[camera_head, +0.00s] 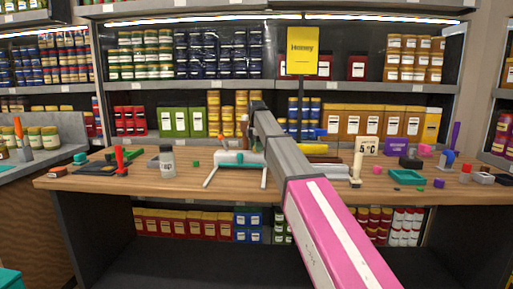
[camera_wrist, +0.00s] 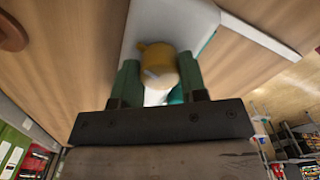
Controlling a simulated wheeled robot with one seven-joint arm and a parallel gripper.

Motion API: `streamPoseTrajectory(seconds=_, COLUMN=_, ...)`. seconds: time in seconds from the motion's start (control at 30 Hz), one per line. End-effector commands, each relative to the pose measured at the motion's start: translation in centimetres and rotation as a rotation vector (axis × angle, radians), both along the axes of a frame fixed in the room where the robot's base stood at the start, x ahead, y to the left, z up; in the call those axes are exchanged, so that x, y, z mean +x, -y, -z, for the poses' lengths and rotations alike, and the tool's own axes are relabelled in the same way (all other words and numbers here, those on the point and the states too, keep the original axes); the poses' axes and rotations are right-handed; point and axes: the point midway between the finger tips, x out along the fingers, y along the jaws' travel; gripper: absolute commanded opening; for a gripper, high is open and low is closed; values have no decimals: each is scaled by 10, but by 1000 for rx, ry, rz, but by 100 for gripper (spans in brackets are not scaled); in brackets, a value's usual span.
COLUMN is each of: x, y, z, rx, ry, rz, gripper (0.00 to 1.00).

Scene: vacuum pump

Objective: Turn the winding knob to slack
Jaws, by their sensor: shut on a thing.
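The winding knob (camera_wrist: 158,62), yellow-orange with a small side tab, sits between the two green fingers of my gripper (camera_wrist: 159,82) in the wrist view. The gripper is shut on it. Behind the knob is the white body of the device (camera_wrist: 185,20) with a teal edge. A white and teal piece shows just below the knob, partly hidden by it and the fingers. In the head view the white and teal device (camera_head: 237,158) stands on the table on thin white legs. My arm crosses in front of its right side, and the knob cannot be made out there.
The wooden table (camera_head: 110,184) also holds a grey-white bottle (camera_head: 167,162), a red-handled tool (camera_head: 120,158) at left and a teal tray (camera_head: 406,177) at right. Stocked shelves rise behind the table.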

Motion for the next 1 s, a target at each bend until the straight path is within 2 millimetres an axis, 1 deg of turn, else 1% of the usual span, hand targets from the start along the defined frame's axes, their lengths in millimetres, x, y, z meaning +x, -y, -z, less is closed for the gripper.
streamPoseTrajectory(seconds=0.2, x=1, y=-1, z=-1, rx=2, ry=2, rz=-170, gripper=16)
streamPoseTrajectory(seconds=0.43, x=1, y=-1, z=-1, rx=2, ry=2, rz=-293, gripper=16)
streamPoseTrajectory(seconds=0.7, x=1, y=-1, z=-1, rx=2, ry=2, rz=-358, gripper=16)
streamPoseTrajectory(seconds=1.0, x=1, y=-1, z=-1, rx=2, ry=2, rz=-367, gripper=16)
